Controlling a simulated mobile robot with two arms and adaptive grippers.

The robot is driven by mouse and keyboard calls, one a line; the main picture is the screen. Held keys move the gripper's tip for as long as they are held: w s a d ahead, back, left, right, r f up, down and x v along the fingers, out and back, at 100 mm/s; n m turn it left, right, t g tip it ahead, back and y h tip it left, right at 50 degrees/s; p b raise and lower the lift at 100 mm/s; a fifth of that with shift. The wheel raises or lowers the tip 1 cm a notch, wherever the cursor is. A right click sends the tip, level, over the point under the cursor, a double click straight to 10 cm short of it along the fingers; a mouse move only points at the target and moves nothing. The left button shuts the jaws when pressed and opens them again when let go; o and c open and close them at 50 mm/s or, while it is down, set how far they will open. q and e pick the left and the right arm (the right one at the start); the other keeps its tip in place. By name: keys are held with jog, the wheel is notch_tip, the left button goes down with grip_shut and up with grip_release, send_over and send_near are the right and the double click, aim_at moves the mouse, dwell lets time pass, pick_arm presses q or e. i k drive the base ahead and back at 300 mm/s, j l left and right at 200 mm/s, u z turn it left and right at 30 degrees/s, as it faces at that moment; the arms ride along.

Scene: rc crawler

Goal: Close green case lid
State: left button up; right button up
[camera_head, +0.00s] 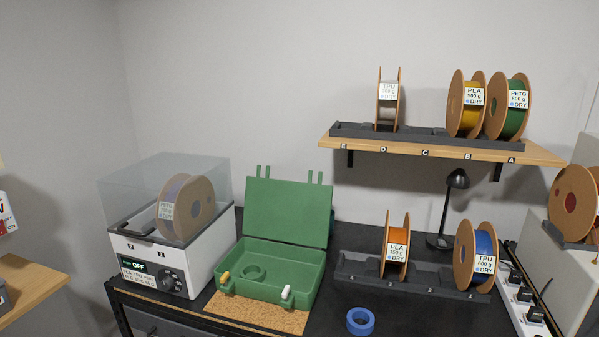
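The green case (265,289) stands on a cork mat on the dark workbench, left of the middle. Its green lid (288,211) is open and stands upright at the back of the case. The tray holds a raised green ring. Neither of my grippers shows in the head view.
A filament dryer (160,262) with a clear cover stands left of the case. A dark spool rack (360,268) with two spools stands to the right. Blue tape (360,321) lies near the front. A wooden shelf (440,149) with several spools hangs above.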

aim_at(286, 211)
jog(key=i+z, duration=0.3)
jog(key=z, duration=0.2)
jog(key=i+z, duration=0.25)
jog(key=z, duration=0.25)
